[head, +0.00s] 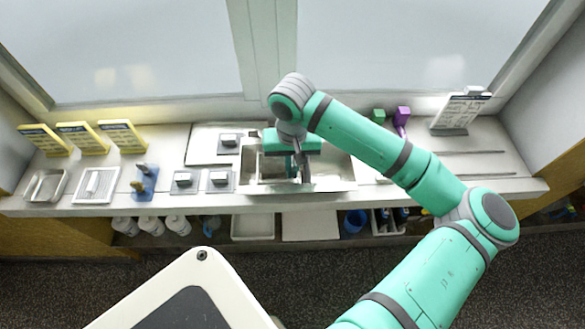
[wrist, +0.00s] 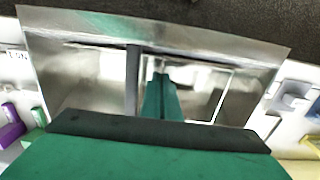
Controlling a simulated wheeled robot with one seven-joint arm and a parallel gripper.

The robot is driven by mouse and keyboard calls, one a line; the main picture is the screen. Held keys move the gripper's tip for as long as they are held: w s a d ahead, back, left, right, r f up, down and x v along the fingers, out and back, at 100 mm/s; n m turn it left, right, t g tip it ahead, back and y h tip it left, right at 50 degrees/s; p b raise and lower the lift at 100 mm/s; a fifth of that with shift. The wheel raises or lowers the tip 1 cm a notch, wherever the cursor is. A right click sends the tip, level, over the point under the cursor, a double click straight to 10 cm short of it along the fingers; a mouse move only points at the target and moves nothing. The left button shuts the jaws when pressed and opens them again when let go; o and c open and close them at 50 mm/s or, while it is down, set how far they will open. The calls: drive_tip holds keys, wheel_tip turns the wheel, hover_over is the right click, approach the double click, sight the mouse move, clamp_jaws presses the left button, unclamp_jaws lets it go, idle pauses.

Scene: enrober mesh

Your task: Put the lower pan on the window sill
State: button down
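A metal housing (head: 335,176) with open compartments stands mid-counter. My gripper (head: 299,172) points down into it. In the wrist view my narrow green fingers (wrist: 162,88) reach into the compartment right of a dark divider. They look close together, but I cannot tell whether anything is between them. A pale rectangular rim (wrist: 226,95) beside the fingers may be the lower pan; its far side and base are hidden. The window sill (head: 200,110) runs along the back below the glass.
At the left are a small metal pan (head: 45,186), a mesh tray (head: 95,185), a blue holder (head: 145,182) and yellow signs (head: 83,138). Purple (head: 402,116) and green (head: 378,116) items stand at the back right. Bins and jars fill the lower shelf. The right counter has free room.

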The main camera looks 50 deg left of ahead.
drive_tip(key=shift+f, duration=0.2)
drive_tip(key=c, duration=2)
unclamp_jaws()
wheel_tip(320, 180, up, 12)
drive_tip(key=shift+r, duration=0.15)
drive_tip(key=shift+w, duration=0.15)
drive_tip(key=shift+d, duration=0.15)
